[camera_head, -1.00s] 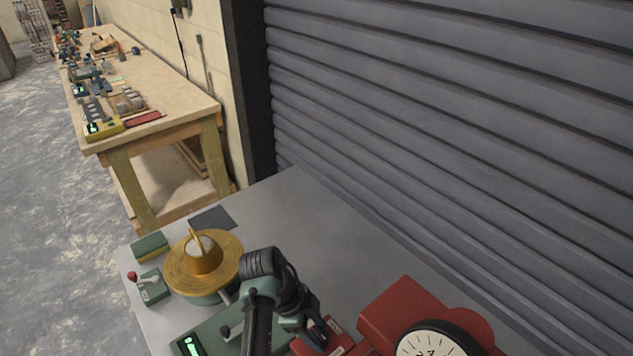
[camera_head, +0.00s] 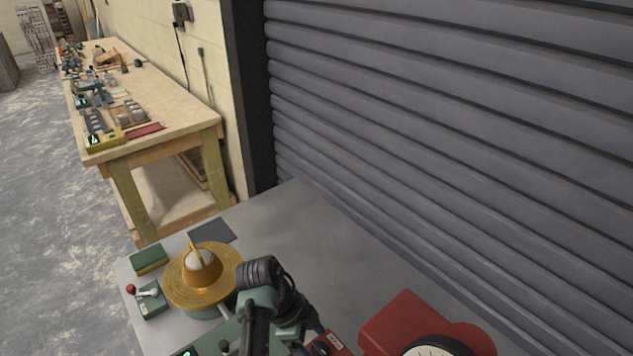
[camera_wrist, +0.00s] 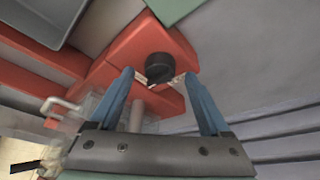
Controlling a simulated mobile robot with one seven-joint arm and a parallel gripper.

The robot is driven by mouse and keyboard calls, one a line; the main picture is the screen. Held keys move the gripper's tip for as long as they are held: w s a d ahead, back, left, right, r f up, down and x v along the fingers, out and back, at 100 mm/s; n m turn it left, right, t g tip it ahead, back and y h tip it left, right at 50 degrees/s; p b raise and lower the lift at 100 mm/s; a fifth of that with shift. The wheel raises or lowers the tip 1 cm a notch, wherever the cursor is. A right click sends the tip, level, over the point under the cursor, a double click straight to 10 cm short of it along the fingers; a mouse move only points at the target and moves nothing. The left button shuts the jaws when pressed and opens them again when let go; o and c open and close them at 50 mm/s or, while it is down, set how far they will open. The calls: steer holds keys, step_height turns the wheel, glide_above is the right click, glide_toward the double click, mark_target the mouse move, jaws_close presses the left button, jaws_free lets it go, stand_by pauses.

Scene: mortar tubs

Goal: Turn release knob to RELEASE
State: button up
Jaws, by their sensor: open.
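The release knob (camera_wrist: 159,66) is a dark round knob on a red housing (camera_wrist: 120,55) in the wrist view. Pale label pieces show beside its lower edge, too blurred to read, so I cannot tell its setting. My gripper (camera_wrist: 160,76) has two blue fingers spread apart, with the knob between and just beyond their tips in the picture. I cannot tell whether either finger touches it. In the head view, part of a red unit (camera_head: 337,343) with a label shows at the bottom edge, beside my arm, which hides much of it.
A larger red body (camera_head: 400,320) with a dial gauge (camera_head: 436,350) stands to the right. A brass-coloured round table (camera_head: 205,290), a green box with a red-tipped lever (camera_head: 150,298) and a sponge-like block (camera_head: 149,259) are left.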

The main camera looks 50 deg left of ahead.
steer(key=p+v, duration=0.2)
steer(key=v, duration=1)
steer(key=w+d+r+n+t+y, duration=0.25)
steer(key=w+r+t+y, duration=0.25)
steer(key=w+r, duration=0.8)
steer(key=w+d+r+n+t+y, duration=0.1)
steer(key=w+d+r+t, duration=0.25)
steer(key=r, duration=0.35)
steer(key=w+d+r+n+t+y, duration=0.1)
steer(key=w+d+r+n+t, duration=0.2)
steer(key=r, duration=0.5)
steer(key=s+d+r+t, duration=0.2)
steer(key=d+r+t, duration=0.4)
steer(key=d+r, duration=0.75)
steer(key=s+d+r+n+t+h, duration=0.1)
steer(key=s+d+r+t, duration=0.2)
steer(key=s+r, duration=0.3)
steer(key=s+d+r+n+t+h, duration=0.2)
steer(key=s+d+r+t, duration=0.2)
steer(key=s+r, duration=0.3)
step_height(320, 180, up, 3)
steer(key=shift+s+d+r+h, duration=0.2)
steer(key=shift+d+h, duration=0.1)
steer(key=shift+d, duration=0.35)
